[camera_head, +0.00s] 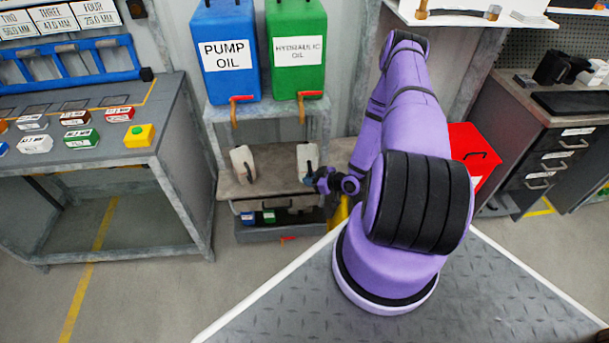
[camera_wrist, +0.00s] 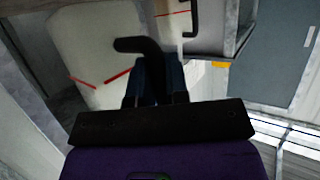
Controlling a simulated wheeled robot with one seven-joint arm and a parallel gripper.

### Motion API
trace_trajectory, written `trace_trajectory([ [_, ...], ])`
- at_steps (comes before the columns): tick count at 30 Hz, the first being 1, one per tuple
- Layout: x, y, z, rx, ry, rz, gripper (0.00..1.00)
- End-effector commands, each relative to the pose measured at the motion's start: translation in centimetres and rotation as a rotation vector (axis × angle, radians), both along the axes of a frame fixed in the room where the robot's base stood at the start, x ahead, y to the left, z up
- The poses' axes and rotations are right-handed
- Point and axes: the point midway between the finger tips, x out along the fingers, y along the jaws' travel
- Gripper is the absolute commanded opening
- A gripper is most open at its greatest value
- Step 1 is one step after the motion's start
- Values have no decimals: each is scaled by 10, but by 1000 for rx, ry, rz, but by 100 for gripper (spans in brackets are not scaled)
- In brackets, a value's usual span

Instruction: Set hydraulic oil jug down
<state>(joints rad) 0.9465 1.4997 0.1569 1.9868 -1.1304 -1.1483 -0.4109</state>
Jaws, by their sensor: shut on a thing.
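A white jug (camera_head: 306,158) is at the right side of the bench shelf, below the green hydraulic oil tank (camera_head: 298,48). My gripper (camera_head: 312,181) reaches in from the right and is shut on this jug's dark handle. The jug looks upright; I cannot tell whether its base touches the shelf (camera_head: 272,182). In the wrist view the pale jug (camera_wrist: 100,45) with red lines fills the upper left, and my fingers (camera_wrist: 157,78) meet at its black handle (camera_wrist: 137,45). No label on it is readable.
A second pale jug (camera_head: 243,163) stands at the shelf's left, with bare shelf between the two. The blue pump oil tank (camera_head: 225,75) stands above. Small containers (camera_head: 268,216) sit in the tray below. A red bin (camera_head: 472,152) is behind my arm.

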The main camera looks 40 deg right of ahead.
Motion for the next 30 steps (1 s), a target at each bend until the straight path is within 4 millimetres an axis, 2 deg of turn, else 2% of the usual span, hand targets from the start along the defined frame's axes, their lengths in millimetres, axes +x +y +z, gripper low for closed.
trace_trajectory([
  [3, 24, -10, -2, -2, -2, 1, 0],
  [9, 46, -19, -5, -1, 0, -1, 0],
  [15, 57, -24, -5, -2, -2, 0, 0],
  [23, 57, -23, -39, 1, 0, -1, 0],
  [30, 57, -23, -41, 0, -1, -1, 0],
])
